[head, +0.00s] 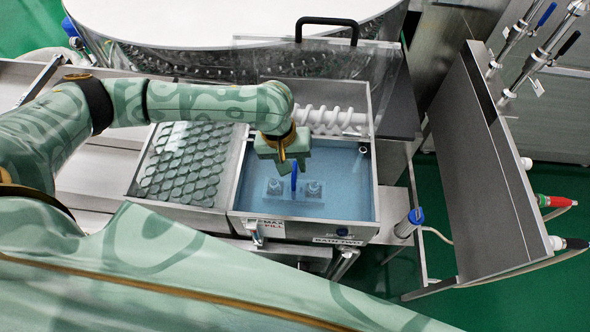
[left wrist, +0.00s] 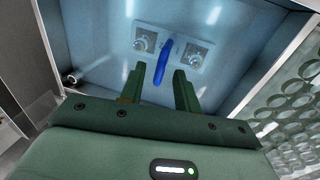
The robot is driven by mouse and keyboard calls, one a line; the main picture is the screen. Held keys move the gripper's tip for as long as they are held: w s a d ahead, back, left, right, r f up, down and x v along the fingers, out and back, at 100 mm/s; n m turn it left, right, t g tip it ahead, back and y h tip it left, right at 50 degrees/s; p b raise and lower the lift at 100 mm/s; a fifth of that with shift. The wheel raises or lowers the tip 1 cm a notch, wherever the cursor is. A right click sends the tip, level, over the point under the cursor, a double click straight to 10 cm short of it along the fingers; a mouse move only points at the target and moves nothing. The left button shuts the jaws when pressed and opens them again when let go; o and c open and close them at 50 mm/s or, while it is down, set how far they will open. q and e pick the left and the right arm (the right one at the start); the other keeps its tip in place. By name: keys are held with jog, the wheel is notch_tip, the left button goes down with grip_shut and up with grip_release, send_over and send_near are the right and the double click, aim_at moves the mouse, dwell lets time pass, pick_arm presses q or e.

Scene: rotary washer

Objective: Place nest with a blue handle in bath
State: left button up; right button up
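The nest (head: 294,190) is a clear plate with two round fittings and an upright blue handle (head: 294,176). It is inside the bath (head: 345,205), low in the blue liquid. I cannot tell whether it touches the floor. My left gripper (head: 288,165) points down over the bath, just above the nest. In the left wrist view the nest (left wrist: 175,44) lies beyond the fingers. The left gripper (left wrist: 159,78) is open there, and the near end of the blue handle (left wrist: 161,65) shows between its two fingers without visible contact. My right gripper is out of view.
A perforated tray section (head: 185,165) adjoins the bath on the left. A white spiral tube (head: 325,120) lies along its back edge. A clear lid with a black handle (head: 327,20) stands behind. A large round metal drum (head: 240,25) is further back. A metal panel (head: 480,160) stands right.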

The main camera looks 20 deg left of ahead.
pick_arm(q)
notch_tip(320, 180, up, 7)
jog(key=a, duration=0.1)
jog(key=shift+s+a+f+p, duration=0.15)
jog(key=shift+s+f+p, duration=0.1)
jog(key=shift+p, duration=0.2)
